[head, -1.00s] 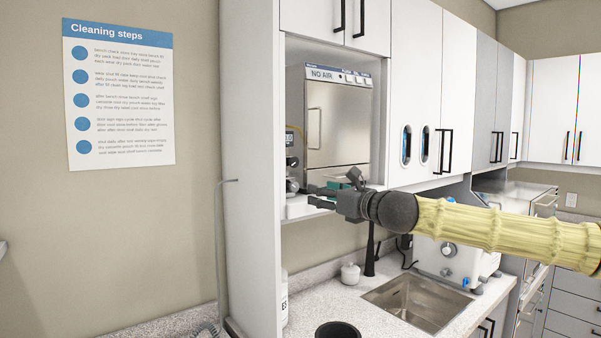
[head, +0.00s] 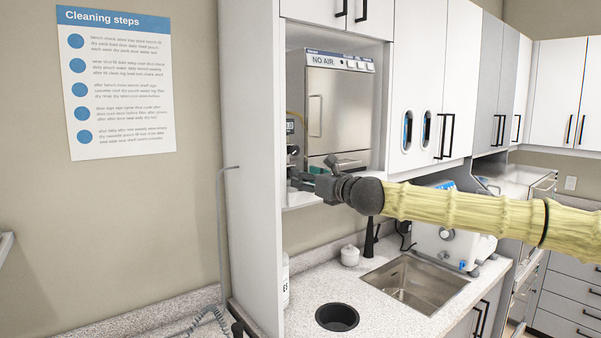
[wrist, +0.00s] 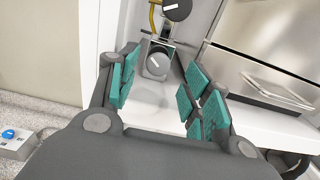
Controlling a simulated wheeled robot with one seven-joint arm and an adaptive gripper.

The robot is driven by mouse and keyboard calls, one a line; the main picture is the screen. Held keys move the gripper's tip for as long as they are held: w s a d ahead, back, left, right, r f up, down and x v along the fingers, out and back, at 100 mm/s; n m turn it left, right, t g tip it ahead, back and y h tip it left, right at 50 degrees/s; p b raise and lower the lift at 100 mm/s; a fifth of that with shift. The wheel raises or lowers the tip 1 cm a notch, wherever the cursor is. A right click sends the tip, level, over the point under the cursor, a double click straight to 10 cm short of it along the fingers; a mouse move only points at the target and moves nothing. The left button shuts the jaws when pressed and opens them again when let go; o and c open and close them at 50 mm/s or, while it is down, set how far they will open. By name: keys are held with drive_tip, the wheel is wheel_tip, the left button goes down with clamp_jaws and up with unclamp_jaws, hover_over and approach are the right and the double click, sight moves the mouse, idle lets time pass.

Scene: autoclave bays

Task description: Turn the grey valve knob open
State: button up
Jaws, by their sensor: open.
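The grey valve knob (wrist: 157,64) has a white pointer line and sits on a small metal body in the wrist view, beyond and between my fingers. A darker knob (wrist: 177,9) with a white line is above it, on a post with a yellow tube. My gripper (wrist: 158,80) is open, with teal pads on either side of the grey knob's line of sight; I cannot tell whether they reach around it. In the head view my gripper (head: 302,179) is at the shelf's left end, below the dark knob (head: 293,151), and largely hides the grey knob.
A steel autoclave marked NO AIR (head: 340,105) stands right of the valves in the cabinet bay. The tall white side panel (head: 250,150) is close on the left. Below are a counter with a sink (head: 415,285) and a round black opening (head: 337,317).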

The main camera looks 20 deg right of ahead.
drive_tip(key=shift+p+x, duration=0.55)
drive_tip(key=shift+x, duration=1.1)
drive_tip(key=c, duration=1)
